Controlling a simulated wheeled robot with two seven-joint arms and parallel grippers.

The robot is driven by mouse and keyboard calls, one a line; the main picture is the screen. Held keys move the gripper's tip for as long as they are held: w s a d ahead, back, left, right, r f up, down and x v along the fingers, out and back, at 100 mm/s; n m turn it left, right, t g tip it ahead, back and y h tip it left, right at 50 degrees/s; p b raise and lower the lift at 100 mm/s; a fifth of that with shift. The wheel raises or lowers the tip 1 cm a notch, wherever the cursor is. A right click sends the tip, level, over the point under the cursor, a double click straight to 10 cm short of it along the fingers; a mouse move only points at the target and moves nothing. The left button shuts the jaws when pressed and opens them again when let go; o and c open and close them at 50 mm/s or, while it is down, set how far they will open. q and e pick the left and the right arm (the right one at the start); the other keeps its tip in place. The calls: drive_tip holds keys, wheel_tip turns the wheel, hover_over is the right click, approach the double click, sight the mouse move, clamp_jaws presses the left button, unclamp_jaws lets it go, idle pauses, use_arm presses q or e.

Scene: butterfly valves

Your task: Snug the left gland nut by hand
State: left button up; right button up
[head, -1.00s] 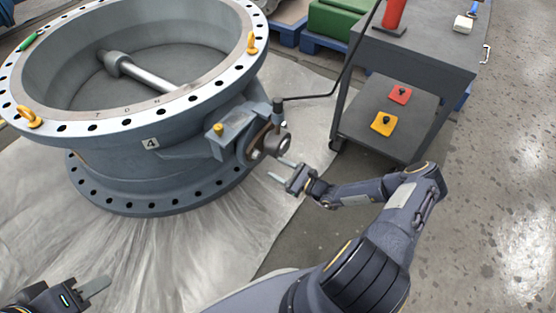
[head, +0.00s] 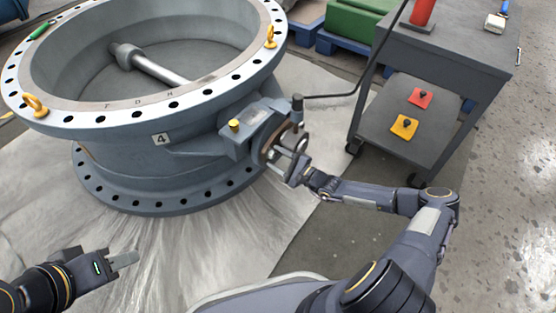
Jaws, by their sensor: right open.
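The large grey butterfly valve (head: 140,160) lies flat on a sheet, flanges facing up and down. Its shaft-end housing (head: 250,125) sticks out on the right side, with a round gland area (head: 292,140) at its end. My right gripper (head: 279,160) is open, its fingers reaching up to the gland area from the lower right. I cannot tell whether they touch it. The separate gland nuts are too small and partly covered by the gripper to make out. My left gripper (head: 125,260) is at lower left, above the sheet, away from the valve; its finger gap cannot be seen clearly.
A grey cart (head: 440,50) stands at right, with a red pad (head: 420,97) and a yellow pad (head: 404,126) on its lower shelf. A black bar (head: 335,96) extends from the housing toward the cart. Yellow eyebolts (head: 270,37) stand on the upper flange. Floor at right is clear.

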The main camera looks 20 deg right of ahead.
drive_tip(key=shift+w, duration=0.1)
drive_tip(key=c, duration=1)
drive_tip(key=shift+r+m+p, duration=0.2)
drive_tip(key=shift+m+p, duration=0.1)
drive_tip(key=shift+p, duration=0.15)
drive_tip(key=shift+o, duration=0.2)
drive_tip(key=shift+f+m+p, duration=0.15)
drive_tip(key=shift+m+p, duration=0.15)
drive_tip(key=shift+m, duration=0.2)
drive_tip(key=shift+c, duration=0.2)
drive_tip(key=o, duration=1)
